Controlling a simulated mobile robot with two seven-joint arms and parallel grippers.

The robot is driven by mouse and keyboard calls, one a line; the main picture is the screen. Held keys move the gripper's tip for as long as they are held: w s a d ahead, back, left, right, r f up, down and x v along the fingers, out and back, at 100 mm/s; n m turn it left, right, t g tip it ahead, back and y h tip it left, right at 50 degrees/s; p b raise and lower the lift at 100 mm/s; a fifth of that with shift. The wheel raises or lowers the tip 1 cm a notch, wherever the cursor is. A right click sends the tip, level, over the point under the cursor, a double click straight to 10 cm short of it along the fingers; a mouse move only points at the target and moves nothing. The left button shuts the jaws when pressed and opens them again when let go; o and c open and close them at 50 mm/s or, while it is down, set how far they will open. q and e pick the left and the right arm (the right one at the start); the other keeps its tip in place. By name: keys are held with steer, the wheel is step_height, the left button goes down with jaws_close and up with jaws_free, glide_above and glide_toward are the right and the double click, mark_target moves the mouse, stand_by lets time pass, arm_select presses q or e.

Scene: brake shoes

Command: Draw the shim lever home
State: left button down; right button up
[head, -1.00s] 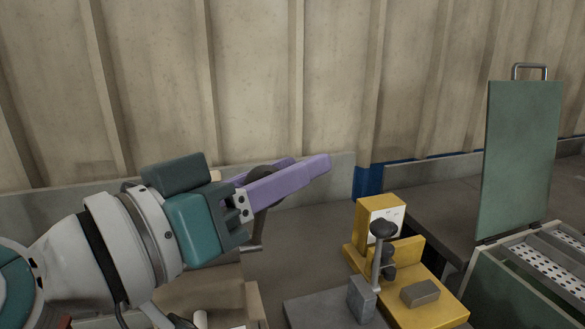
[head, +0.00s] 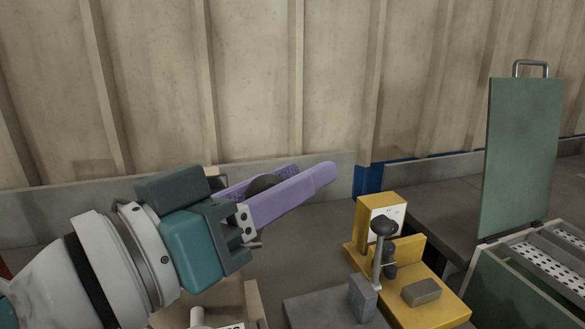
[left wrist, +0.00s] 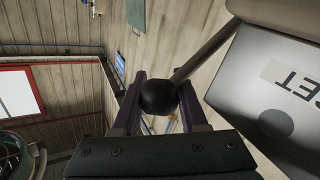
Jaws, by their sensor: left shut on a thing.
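My left gripper (head: 313,171) has its purple fingers on both sides of a dark round knob (head: 262,183). In the left wrist view the black ball knob (left wrist: 158,97) sits between the fingers, and the gripper is shut on it. My right gripper is out of view.
A yellow fixture (head: 430,312) with another black-knobbed upright lever (head: 383,228) and a grey block (head: 421,292) stands to the right. A green case with its lid (head: 520,155) raised is at far right. A wall is behind the bench.

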arm_select(q)
steer(key=s+d+f+m+h+b, duration=0.1)
steer(key=s+f+m+b, duration=0.3)
steer(key=b, duration=0.4)
steer(key=shift+s+d+f+t+h, duration=0.15)
steer(key=shift+d+f+t+h, duration=0.2)
steer(key=shift+f, duration=0.2)
steer(key=shift+a, duration=0.1)
steer(key=c, duration=0.7)
jaws_free()
steer(key=shift+o, duration=1.3)
steer(key=shift+r, duration=0.15)
steer(key=shift+a, duration=0.1)
steer(key=b+v, duration=0.2)
steer(key=v, duration=0.8)
